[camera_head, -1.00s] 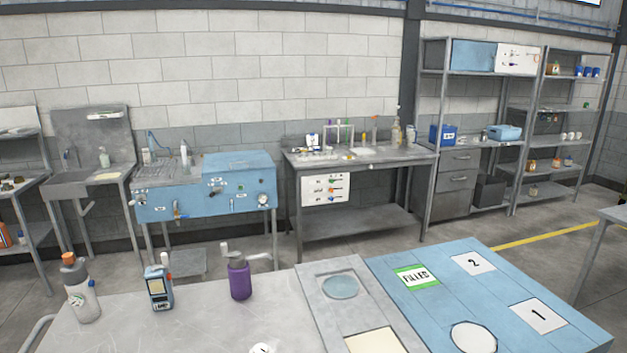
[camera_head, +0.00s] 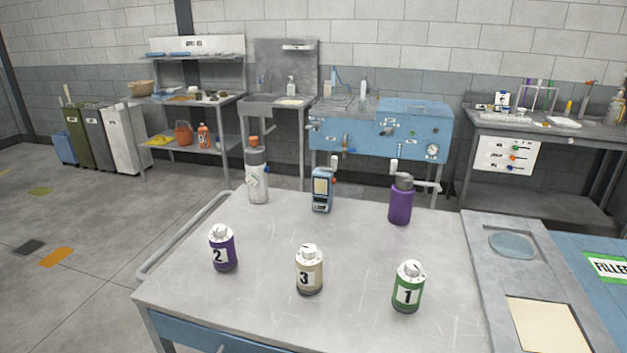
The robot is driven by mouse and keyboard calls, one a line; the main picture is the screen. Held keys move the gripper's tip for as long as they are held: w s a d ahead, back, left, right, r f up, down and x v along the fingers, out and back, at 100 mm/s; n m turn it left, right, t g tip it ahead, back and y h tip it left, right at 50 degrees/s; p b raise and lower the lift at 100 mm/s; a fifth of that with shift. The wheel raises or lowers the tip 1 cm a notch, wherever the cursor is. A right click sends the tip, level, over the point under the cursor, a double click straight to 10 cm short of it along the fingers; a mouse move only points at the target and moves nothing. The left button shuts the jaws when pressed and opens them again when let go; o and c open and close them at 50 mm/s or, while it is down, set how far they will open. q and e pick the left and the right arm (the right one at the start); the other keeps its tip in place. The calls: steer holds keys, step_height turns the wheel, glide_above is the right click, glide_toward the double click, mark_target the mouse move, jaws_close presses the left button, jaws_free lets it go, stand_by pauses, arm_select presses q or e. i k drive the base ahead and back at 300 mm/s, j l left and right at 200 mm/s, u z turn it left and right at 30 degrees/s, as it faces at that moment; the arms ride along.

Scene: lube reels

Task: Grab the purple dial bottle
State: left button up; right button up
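A purple bottle with a white dial top and a label "2" (camera_head: 223,249) stands upright at the front left of the grey table. A beige dial bottle labelled "3" (camera_head: 309,271) and a green dial bottle labelled "1" (camera_head: 408,288) stand to its right in the front row. Neither of my grippers is in view.
A grey panel (camera_head: 490,275) and a blue surface adjoin on the right. Floor at left is open.

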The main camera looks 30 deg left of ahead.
mark_target(222, 249)
steer(key=u, duration=1.55)
steer(key=j, duration=0.1)
